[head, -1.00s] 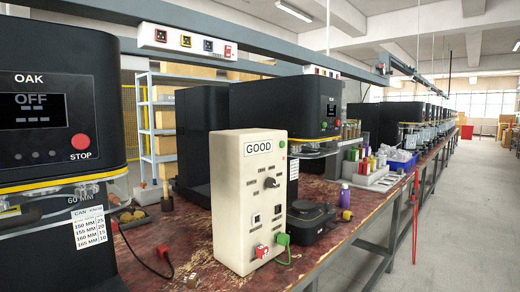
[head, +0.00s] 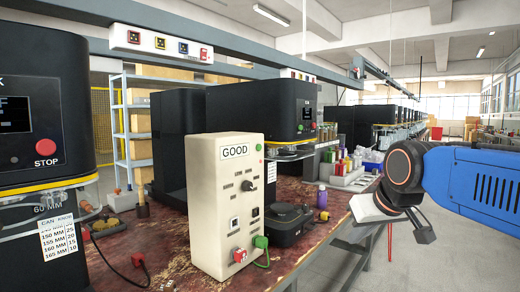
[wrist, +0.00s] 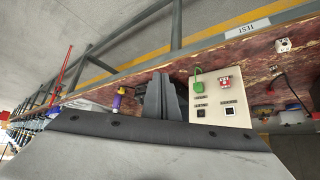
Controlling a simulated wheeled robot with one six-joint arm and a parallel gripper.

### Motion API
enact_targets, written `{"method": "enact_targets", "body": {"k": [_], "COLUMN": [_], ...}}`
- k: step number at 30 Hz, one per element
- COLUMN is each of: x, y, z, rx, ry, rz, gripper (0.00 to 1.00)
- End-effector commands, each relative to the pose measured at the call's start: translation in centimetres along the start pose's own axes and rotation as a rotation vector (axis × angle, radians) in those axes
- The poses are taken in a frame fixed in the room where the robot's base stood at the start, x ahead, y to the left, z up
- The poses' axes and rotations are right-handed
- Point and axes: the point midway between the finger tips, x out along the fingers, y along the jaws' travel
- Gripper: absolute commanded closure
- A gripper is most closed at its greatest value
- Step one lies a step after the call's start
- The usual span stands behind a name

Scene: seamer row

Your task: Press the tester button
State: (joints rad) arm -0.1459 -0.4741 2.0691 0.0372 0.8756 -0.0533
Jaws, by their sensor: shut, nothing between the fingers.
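The tester is an upright cream box (head: 210,190) labelled GOOD, standing on the worn red bench top. Its front has a dark knob (head: 247,185), small black square controls (head: 255,212), a red plug (head: 239,255) and a green plug (head: 261,242). A small round green spot (head: 258,147) sits near its top right. In the wrist view the tester's lower front (wrist: 222,100) appears inverted, with two black squares on it. My gripper (wrist: 164,78) is shut and empty, apart from the tester. Which control is the tester button cannot be told.
A dark round-topped device (head: 282,224) and a purple bottle (head: 322,199) stand to the right of the tester. A black machine with a red STOP button (head: 45,147) is at left. A cable with a red end (head: 138,260) lies in front. The aisle at right is free.

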Motion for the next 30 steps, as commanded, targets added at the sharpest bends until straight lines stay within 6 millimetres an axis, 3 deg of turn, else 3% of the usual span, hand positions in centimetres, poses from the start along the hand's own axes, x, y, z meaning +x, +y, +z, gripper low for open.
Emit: {"method": "enact_targets", "body": {"k": [1, 9, 18, 24, 30], "x": [-0.1, -0.5, -0.9, -1.0, -1.1], "y": [-0.5, -3.4, -7.4, -9.2, -9.7], "z": [-2.1, -12.5, -22.8, -26.5, -27.5], "rx": [-0.011, -0.066, -0.119, -0.138, -0.143], "ry": [0.018, 0.116, 0.223, 0.266, 0.278], "rz": [-0.009, -0.053, -0.102, -0.122, -0.127], "gripper": [1.0, 1.0, 1.0, 1.0, 1.0]}}
